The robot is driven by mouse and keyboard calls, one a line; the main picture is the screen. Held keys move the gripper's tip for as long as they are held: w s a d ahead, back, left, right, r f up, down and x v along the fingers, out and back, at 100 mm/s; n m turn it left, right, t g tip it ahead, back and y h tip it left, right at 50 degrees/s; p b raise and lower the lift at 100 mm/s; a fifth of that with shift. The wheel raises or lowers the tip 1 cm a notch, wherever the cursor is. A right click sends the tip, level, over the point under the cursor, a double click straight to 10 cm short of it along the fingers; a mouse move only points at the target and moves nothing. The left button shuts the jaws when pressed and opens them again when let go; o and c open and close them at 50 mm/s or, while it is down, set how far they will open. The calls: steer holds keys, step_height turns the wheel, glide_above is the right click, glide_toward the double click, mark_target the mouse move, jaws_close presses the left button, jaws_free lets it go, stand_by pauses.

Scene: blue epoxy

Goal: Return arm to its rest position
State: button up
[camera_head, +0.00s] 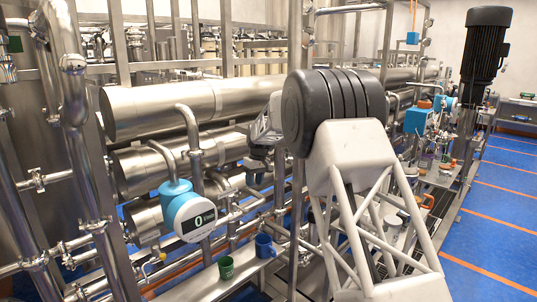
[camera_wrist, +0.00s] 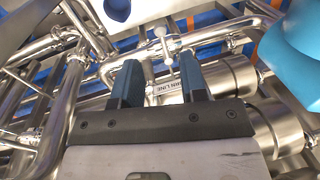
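My arm, with its white truss link and black ribbed joint, rises in the front middle of the head view. Its far end reaches left among the steel pipes. There my gripper (camera_head: 256,176) hangs, small and partly hidden against the pipework. In the wrist view my gripper (camera_wrist: 160,70) shows two dark blue fingers standing apart. Only pipes and a white label strip show between them, so it is open and empty.
A blue-ringed gauge (camera_head: 192,214) reading 0 sits left of my gripper. A green cup (camera_head: 226,267) and a blue cup (camera_head: 264,246) stand on a metal ledge (camera_head: 205,283) below. Large steel cylinders (camera_head: 160,108) lie behind. Blue floor (camera_head: 500,210) is open at right.

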steer(key=s+d+r+m+t, duration=0.1)
steer(key=s+d+r, duration=0.4)
steer(key=s, duration=0.5)
steer(key=s+d+r+m, duration=0.2)
steer(key=s+d+r, duration=0.4)
steer(key=s, duration=0.4)
steer(key=s+d+r+m+t, duration=0.1)
steer(key=s+d+r, duration=0.4)
steer(key=s, duration=0.6)
steer(key=s+d+f+m, duration=0.1)
steer(key=s+d+f, duration=0.1)
steer(key=s, duration=1)
steer(key=s+d+f+m+t+h, duration=0.1)
steer(key=s+d+f+m, duration=0.1)
steer(key=s, duration=1)
steer(key=s+d+f+m, duration=0.1)
steer(key=s+d+f, duration=0.2)
steer(key=s, duration=0.9)
steer(key=shift+d+f+t+h, duration=0.3)
steer(key=shift+d+t, duration=0.1)
steer(key=shift+d, duration=0.35)
